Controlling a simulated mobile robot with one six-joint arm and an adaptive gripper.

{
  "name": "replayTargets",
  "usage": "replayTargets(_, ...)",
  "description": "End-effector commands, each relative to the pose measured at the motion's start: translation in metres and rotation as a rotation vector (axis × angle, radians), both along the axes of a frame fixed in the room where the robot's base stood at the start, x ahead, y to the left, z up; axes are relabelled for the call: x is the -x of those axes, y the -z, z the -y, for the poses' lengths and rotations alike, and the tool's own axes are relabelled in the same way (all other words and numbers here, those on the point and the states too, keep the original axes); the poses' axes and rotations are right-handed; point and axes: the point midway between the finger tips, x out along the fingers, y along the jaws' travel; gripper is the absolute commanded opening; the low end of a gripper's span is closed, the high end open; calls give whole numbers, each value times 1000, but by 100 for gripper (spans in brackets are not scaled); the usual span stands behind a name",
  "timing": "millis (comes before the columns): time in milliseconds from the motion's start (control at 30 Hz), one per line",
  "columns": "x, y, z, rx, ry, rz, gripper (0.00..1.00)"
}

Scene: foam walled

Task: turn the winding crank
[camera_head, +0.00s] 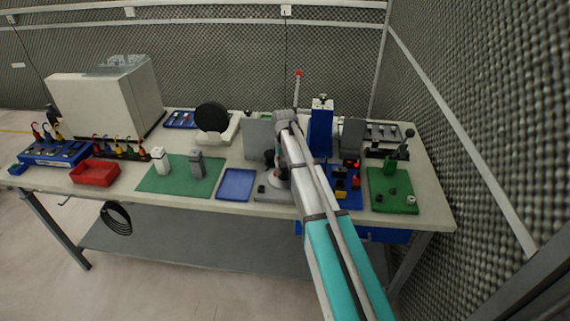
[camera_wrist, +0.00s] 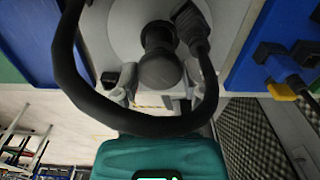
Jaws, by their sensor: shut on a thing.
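The winding crank shows as a pale round disc (camera_wrist: 118,28) with a dark round knob (camera_wrist: 160,68) in the wrist view. In the head view the pale disc (camera_head: 277,180) sits on a grey base at the table's front edge, partly hidden by my arm. My gripper (camera_wrist: 158,92) is shut on the crank's knob, with pale finger parts on either side of it. In the head view my gripper (camera_head: 270,160) is a small dark shape above the disc. The exact finger contact is hard to see.
A blue tray (camera_head: 236,184) lies left of the crank. A blue panel with yellow parts (camera_head: 340,186) and a green board (camera_head: 393,190) stand to the right. An upright grey plate (camera_head: 258,138) rises behind. A black cable (camera_wrist: 80,95) loops across the wrist view.

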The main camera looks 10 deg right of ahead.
Motion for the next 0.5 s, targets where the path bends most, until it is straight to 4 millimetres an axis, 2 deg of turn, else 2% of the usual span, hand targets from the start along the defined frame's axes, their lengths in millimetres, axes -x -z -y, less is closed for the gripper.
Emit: replayTargets(500,0,0,0,0,-39,-1,8)
